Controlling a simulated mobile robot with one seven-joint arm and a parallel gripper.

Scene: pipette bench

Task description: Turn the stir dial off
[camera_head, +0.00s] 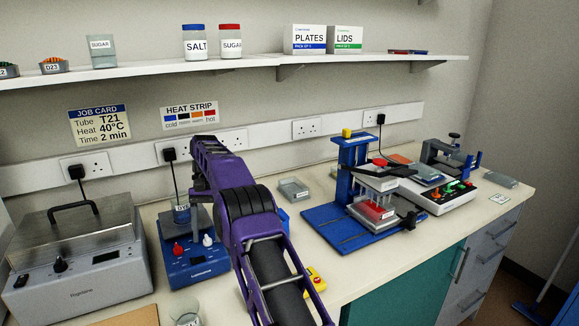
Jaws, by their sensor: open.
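A blue stirrer hotplate (193,268) with a dark grey top stands left of centre on the bench. Its front carries a red dial (178,249) on the left and a white dial (208,240) on the right. Their small markings are too small to read, so I cannot tell from labels which is the stir dial or how either is set. A labelled beaker (181,215) stands on the hotplate. My purple arm rises just right of the hotplate and covers part of its right side. My gripper cannot be made out; the arm's far end hides it.
A grey lidded bath (76,262) stands left of the hotplate, and a glass beaker (185,312) in front. Right of my arm are a yellow-and-red item (316,280), a small tray (293,188) and a blue pipetting stand (352,160). A shelf (240,66) runs above.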

